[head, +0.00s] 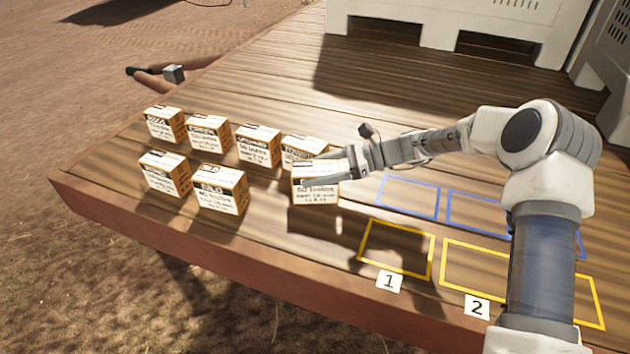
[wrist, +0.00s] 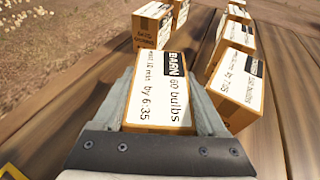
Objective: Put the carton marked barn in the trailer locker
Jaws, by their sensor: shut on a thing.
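The carton marked BARN (wrist: 165,95) is white with orange-brown sides and fills the middle of the wrist view, between my fingers. Its label also reads "60 bulbs" and "by 6:35". In the head view this carton (head: 316,191) is at the right end of the group of cartons, over the wooden deck. My gripper (head: 334,166) is shut on it from the right and partly covers its top. I cannot tell whether its underside touches the deck. I cannot make out a trailer locker in either view.
Several similar cartons stand to the left, including one marked SILO (head: 220,190). A neighbouring carton (head: 303,150) is close behind the held one. Yellow frames numbered 1 (head: 396,248) and 2 (head: 478,272), and blue frames (head: 410,196), look empty. White crates (head: 440,18) stand at the back.

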